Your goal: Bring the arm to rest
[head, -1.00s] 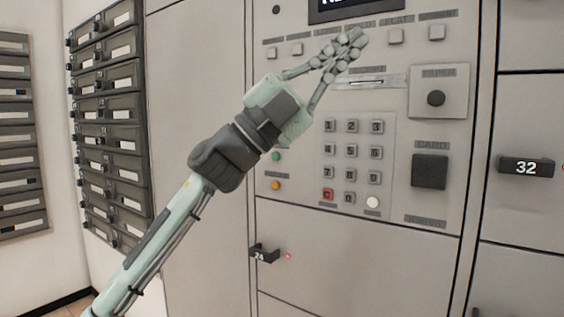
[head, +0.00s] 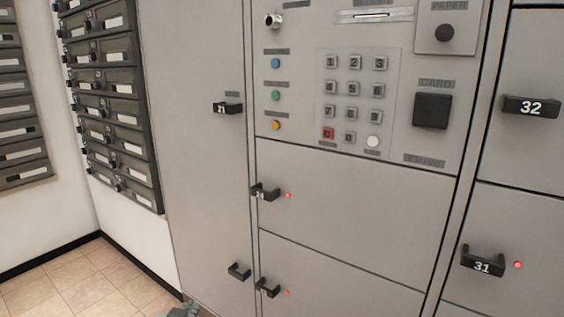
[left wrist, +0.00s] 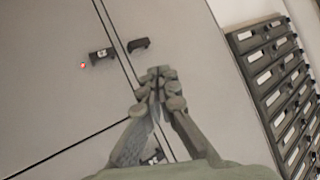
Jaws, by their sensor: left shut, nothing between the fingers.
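My left gripper (left wrist: 158,88) shows in the left wrist view, its fingertips together with nothing between them. Behind it are the grey locker doors and their dark handles. In the head view only a small greenish part of my left gripper (head: 184,311) shows at the bottom edge, low in front of the lockers. The rest of the left arm is out of the head view. My right gripper is in neither view.
The locker wall has a keypad panel (head: 352,103) and protruding door handles such as number 32 (head: 531,107) and number 31 (head: 483,262). Dark mailboxes (head: 112,100) hang at the left. The tiled floor (head: 85,285) at lower left is clear.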

